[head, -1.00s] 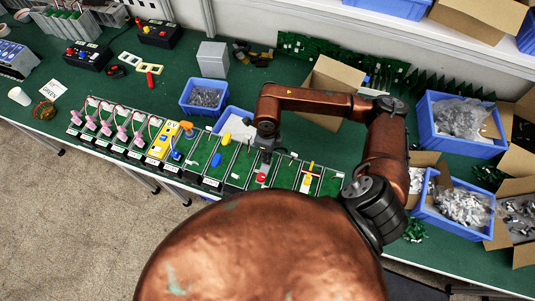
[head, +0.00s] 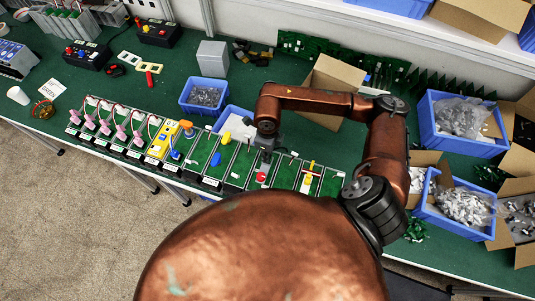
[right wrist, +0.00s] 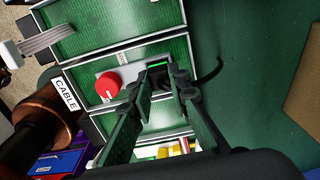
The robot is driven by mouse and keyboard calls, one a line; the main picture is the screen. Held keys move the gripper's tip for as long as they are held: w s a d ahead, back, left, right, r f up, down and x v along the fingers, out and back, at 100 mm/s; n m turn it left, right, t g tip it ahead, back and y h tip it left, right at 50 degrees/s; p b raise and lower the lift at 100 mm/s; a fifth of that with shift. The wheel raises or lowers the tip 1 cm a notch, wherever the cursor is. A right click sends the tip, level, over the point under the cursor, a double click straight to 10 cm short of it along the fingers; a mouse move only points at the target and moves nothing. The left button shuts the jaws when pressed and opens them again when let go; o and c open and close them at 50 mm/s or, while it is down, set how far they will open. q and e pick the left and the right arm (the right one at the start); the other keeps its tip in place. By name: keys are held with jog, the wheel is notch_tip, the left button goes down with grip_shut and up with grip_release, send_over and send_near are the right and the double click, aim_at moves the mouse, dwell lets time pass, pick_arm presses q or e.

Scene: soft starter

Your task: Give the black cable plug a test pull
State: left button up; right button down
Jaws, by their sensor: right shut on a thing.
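My right gripper (head: 264,153) reaches down to a green panel module in the row on the bench. In the right wrist view its two fingers (right wrist: 163,86) are closed in on the black cable plug (right wrist: 158,73), which sits at a dark socket with a lit green strip (right wrist: 157,64). The fingers hide much of the plug. A black cable (right wrist: 211,70) curves away on the right. A red knob (right wrist: 108,85) is beside the socket, and a white CABLE label (right wrist: 65,93) is at the module's end. My left gripper is not in view.
A module with red and yellow parts (head: 309,178) stands right of the gripper. Wired modules (head: 120,132) stand to the left. A blue parts bin (head: 204,97) and an open cardboard box (head: 336,78) are behind. The green bench (head: 150,95) has free room at the back left.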

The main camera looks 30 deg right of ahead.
dwell(0.3)
jog(key=c, duration=1.7)
grip_release()
jog(key=shift+c, duration=0.2)
notch_tip(320, 180, up, 12)
